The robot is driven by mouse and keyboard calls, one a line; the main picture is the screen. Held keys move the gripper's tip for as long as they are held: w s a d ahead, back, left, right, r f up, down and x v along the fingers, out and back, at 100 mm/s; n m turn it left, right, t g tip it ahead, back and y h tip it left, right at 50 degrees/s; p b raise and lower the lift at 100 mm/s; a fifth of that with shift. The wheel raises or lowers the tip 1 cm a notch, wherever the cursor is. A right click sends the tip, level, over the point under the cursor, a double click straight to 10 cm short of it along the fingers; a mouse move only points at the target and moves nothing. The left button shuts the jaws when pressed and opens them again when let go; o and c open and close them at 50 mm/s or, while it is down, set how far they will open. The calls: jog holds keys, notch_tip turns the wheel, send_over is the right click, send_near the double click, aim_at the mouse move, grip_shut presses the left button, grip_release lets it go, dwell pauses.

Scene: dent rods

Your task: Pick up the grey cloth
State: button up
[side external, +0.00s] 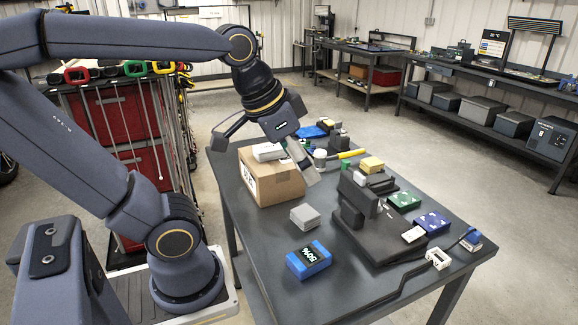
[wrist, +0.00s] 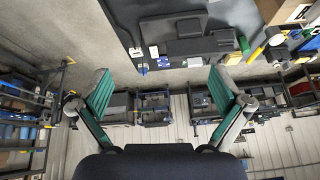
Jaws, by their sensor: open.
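A small light-grey block-like item (side external: 304,216), possibly the folded grey cloth, lies on the dark table in front of the cardboard box. I cannot tell its material. A second pale grey item (side external: 268,151) lies on top of the box. My gripper (side external: 306,170) is above the table, beside the box's right side and behind the grey item, touching neither as far as I can tell. In the wrist view my gripper (wrist: 160,88) has its two green-padded fingers wide apart with nothing between them. I cannot make out the grey item in the wrist view.
The cardboard box (side external: 271,180) stands at the table's left. A blue 50% box (side external: 308,260) lies at the front. The front-left tabletop is mostly clear.

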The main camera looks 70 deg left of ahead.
jog(key=w+a+g, duration=0.2)
jog(key=w+a, duration=0.2)
jog(key=w, duration=0.1)
jog(key=n+g, duration=0.3)
send_over(306, 212)
notch_tip(306, 212, down, 10)
jog(key=f, duration=1)
jog(key=shift+s+f, duration=0.1)
jog(key=shift+s, duration=0.15)
jog(key=shift+w+f, duration=0.2)
jog(key=shift+f, duration=2.95)
jog(key=shift+c, duration=0.4)
jog(key=c, duration=0.8)
